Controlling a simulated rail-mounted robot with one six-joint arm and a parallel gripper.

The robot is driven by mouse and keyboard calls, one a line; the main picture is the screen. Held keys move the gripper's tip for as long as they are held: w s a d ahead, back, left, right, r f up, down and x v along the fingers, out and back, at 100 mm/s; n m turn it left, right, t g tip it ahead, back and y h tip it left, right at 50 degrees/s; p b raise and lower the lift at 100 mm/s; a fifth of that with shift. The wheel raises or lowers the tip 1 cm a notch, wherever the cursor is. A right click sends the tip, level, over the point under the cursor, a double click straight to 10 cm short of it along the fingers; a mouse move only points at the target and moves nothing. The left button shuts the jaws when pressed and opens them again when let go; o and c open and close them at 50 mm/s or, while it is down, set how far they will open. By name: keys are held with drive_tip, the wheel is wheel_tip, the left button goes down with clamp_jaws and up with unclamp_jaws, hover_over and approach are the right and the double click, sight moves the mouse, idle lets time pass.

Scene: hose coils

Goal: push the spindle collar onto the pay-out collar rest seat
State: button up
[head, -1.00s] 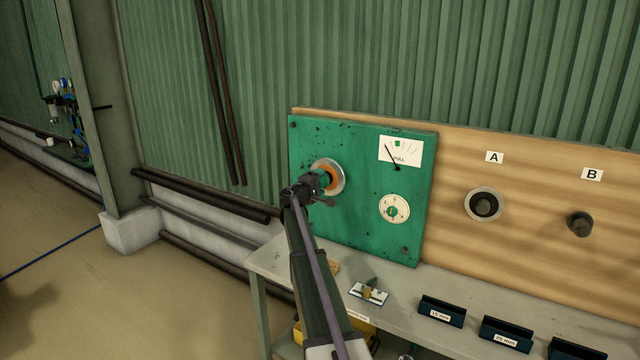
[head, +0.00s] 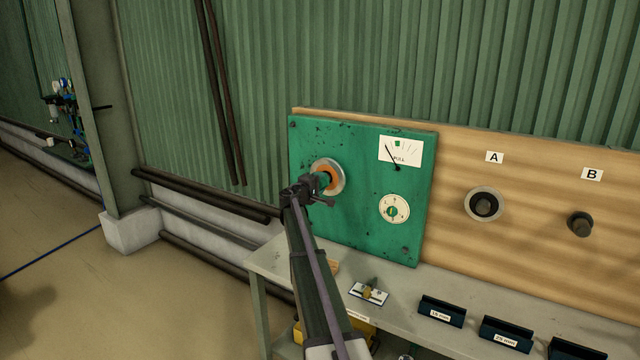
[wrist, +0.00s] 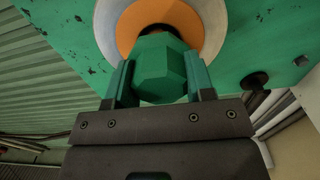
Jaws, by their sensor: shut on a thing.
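My gripper (head: 319,184) is at the left of the green panel (head: 350,226), in front of a grey ring with an orange face inside it (head: 337,170). In the wrist view its two fingers are shut on a green faceted knob (wrist: 162,68), one finger on each side. The knob stands before the orange face (wrist: 185,18), with a dark round part between them. The grey ring (wrist: 212,25) surrounds the orange face. I cannot tell which of these parts is the spindle collar or the rest seat.
A gauge marked PULL (head: 401,151) and a round dial (head: 394,208) sit on the panel. To the right are post A (head: 484,204), with a pale ring around it, and post B (head: 579,224), without one. Labelled dark holders (head: 441,311) stand on the bench (head: 398,285) below.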

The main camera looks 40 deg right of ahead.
drive_tip(key=shift+c, duration=1.3)
drive_tip(key=o, duration=0.5)
drive_tip(key=c, duration=0.4)
drive_tip(key=shift+s+a, duration=0.15)
drive_tip(key=shift+a, duration=0.3)
drive_tip(key=shift+v, duration=1.55)
